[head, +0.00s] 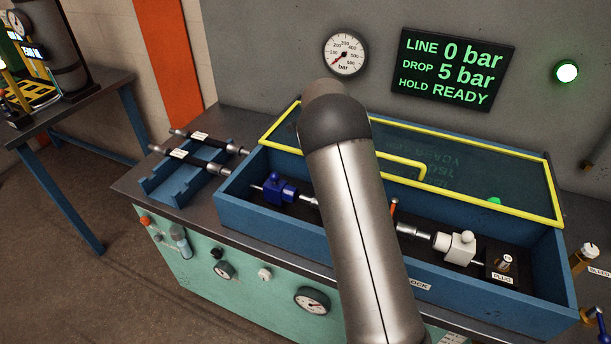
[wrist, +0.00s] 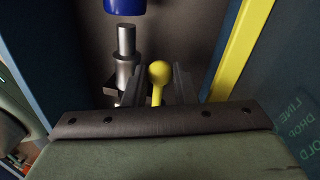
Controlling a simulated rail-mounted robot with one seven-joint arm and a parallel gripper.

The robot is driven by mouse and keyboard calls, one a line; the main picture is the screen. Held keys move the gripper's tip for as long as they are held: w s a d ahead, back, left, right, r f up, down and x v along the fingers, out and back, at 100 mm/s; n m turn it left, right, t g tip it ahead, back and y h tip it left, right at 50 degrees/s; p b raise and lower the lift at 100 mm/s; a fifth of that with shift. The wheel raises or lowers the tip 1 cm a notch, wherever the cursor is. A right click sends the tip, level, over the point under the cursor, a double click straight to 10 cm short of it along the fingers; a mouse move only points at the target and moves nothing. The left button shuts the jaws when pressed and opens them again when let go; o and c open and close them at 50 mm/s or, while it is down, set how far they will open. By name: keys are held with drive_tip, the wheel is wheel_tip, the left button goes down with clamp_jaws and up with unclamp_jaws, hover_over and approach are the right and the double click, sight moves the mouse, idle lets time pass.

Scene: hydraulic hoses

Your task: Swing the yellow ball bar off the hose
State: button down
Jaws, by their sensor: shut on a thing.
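The yellow ball bar (wrist: 159,75) shows in the wrist view, its round knob between the two fingers of my gripper (wrist: 158,88). My gripper is shut on it. A metal hose end (wrist: 125,45) stands just left of the knob, below a blue block (wrist: 125,6). In the head view my arm covers the gripper, the ball bar and the middle of the hose line. Parts of that line show on either side: the blue block (head: 279,190) at left, and a metal fitting (head: 412,231) leading to a white block (head: 458,246) at right.
The line lies in a blue-walled trough (head: 370,268) with a yellow-framed clear lid (head: 480,202) raised behind it. Spare hoses (head: 195,157) lie on a blue rack at left. The display (head: 452,68) reads line 0 bar, drop 5 bar, hold ready. A green lamp (head: 566,71) is lit.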

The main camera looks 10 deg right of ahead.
drive_tip(key=shift+w+r, duration=0.1)
idle(0.3)
drive_tip(key=c, duration=1.2)
unclamp_jaws()
drive_tip(key=shift+d, duration=0.1)
drive_tip(key=w+r, duration=0.1)
drive_tip(key=r, duration=0.4)
drive_tip(key=w+d+r, duration=0.1)
drive_tip(key=r, duration=0.5)
drive_tip(key=w+r+b, duration=0.1)
drive_tip(key=r, duration=0.5)
drive_tip(key=shift+d, duration=0.15)
